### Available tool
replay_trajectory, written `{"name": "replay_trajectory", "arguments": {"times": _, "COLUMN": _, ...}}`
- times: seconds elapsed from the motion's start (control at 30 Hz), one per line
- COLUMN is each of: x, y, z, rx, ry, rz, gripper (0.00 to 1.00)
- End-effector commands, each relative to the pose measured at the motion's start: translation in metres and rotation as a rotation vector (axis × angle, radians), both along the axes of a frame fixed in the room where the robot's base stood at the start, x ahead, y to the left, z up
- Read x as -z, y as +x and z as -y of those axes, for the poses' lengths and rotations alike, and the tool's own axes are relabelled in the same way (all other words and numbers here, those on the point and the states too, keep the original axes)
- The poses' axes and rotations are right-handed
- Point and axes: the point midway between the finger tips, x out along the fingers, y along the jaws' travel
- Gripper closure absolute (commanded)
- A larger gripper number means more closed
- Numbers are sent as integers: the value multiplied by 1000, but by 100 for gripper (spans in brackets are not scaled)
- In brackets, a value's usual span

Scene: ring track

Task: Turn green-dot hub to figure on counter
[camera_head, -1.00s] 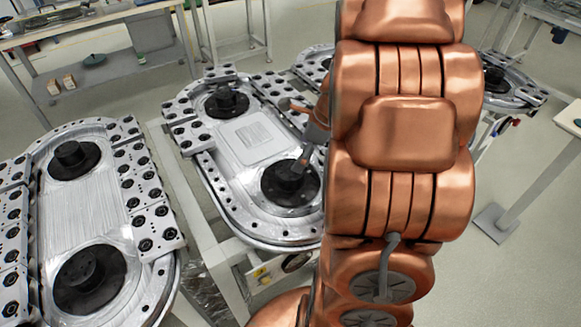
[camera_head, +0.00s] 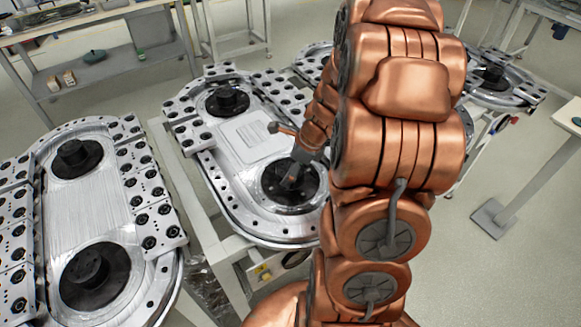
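The middle ring track (camera_head: 232,207) has two black hubs. My gripper (camera_head: 293,176) is over the near hub (camera_head: 283,198), with its fingers at the raised centre of that hub. The fingers are small and dark here, so I cannot tell whether they are open or shut, or whether they touch the hub. The far hub (camera_head: 228,101) on the same track is clear of my arm. I can make out no green dot on any hub, and no figure on a counter can be read.
Another ring track (camera_head: 92,208) with two black hubs stands at the left. More track is partly hidden behind my arm at the upper right. A workbench (camera_head: 100,14) with a shelf below is at the back left. A pale table (camera_head: 570,115) is at the right edge.

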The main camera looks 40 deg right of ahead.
Motion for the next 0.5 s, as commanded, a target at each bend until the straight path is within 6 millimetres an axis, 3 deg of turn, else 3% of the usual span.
{"name": "replay_trajectory", "arguments": {"times": 0.1, "x": 0, "y": 0, "z": 0, "rx": 0, "ry": 0, "rz": 0, "gripper": 2}}
{"name": "replay_trajectory", "arguments": {"times": 0.5, "x": 0, "y": 0, "z": 0, "rx": -1, "ry": -1, "rz": 1, "gripper": 44}}
